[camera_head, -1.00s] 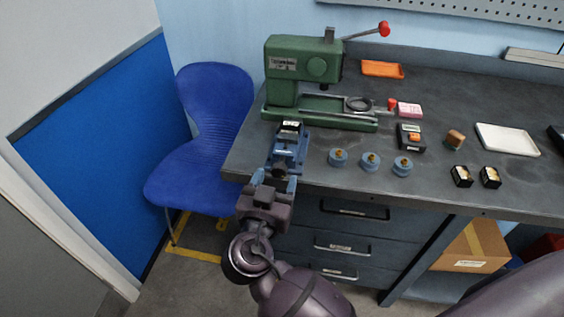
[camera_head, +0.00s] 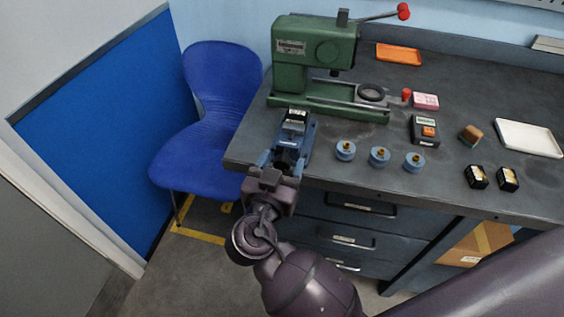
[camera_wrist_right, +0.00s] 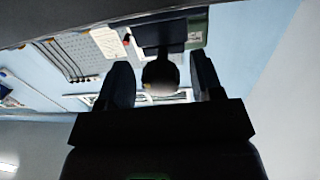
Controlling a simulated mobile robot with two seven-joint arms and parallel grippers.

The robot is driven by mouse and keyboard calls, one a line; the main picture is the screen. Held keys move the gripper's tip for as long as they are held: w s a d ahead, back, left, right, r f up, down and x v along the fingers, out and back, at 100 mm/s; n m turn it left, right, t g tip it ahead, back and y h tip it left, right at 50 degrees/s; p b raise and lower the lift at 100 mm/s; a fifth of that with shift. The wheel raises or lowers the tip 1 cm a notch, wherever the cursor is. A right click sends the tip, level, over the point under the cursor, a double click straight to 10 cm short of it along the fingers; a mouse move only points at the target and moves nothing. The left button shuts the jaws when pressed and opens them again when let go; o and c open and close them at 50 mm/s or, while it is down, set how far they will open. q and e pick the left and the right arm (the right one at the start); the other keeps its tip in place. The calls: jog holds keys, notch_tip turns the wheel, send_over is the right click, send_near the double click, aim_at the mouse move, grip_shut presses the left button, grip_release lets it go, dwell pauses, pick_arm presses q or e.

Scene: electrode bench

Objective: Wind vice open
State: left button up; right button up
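The small blue vice (camera_head: 295,132) stands at the bench's front left corner, in front of the green press. My right gripper (camera_head: 283,162) is at the vice's near end, one finger on each side of it. In the right wrist view, the two dark fingers of my right gripper (camera_wrist_right: 162,82) are apart. A dark rounded end of the vice's screw (camera_wrist_right: 160,72) sits between them, with a narrow gap showing on each side. The vice's jaw opening is too small to judge. My left gripper is not in view.
The green press (camera_head: 315,60) stands behind the vice. A blue chair (camera_head: 215,120) is left of the bench (camera_head: 450,190).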

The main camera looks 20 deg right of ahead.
jog(key=c, duration=0.9)
jog(key=shift+o, duration=0.2)
